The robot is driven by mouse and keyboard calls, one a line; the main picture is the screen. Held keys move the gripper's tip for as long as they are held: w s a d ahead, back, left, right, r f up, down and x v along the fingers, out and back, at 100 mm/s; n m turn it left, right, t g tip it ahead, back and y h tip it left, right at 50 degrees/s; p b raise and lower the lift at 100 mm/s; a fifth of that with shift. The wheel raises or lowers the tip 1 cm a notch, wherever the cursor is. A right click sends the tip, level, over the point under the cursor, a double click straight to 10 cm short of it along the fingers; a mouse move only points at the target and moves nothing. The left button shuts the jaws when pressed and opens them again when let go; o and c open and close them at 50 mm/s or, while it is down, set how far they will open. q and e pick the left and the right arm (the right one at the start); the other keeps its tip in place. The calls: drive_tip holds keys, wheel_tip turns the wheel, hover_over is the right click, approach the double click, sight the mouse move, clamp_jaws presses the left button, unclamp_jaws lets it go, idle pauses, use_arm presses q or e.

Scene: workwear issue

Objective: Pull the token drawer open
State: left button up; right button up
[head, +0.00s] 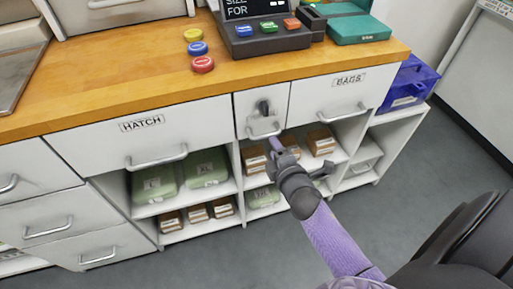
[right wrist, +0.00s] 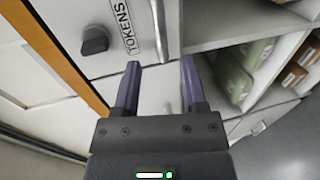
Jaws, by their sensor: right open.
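The token drawer (head: 247,108) is the narrow white front between the HATCH drawer and the BAGS drawer, and it looks flush with them. It has a black knob (head: 264,107) and a bar handle (head: 263,134) below it. In the right wrist view the TOKENS label (right wrist: 129,33), the knob (right wrist: 95,41) and the handle (right wrist: 161,30) show. My right gripper (head: 277,143) is just below and in front of the handle. Its purple fingers (right wrist: 160,72) are open and empty, with the handle ahead of the gap between them. I cannot tell whether they touch it. My left gripper is out of view.
The HATCH drawer (head: 95,138) is left and the BAGS drawer (head: 322,102) right. Below are open shelves with green packs (head: 207,167) and brown boxes (head: 320,140). Yellow, blue and red discs (head: 203,65) lie on the wooden counter (head: 120,85). The grey floor in front is clear.

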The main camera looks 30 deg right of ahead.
sight(266, 136)
drive_tip(key=b+x, duration=0.2)
drive_tip(key=x, duration=0.4)
drive_tip(key=shift+w+d+f, duration=0.1)
drive_tip(key=shift+w+f, duration=0.1)
drive_tip(key=shift+w, duration=0.15)
drive_tip(key=c, duration=0.7)
clamp_jaws()
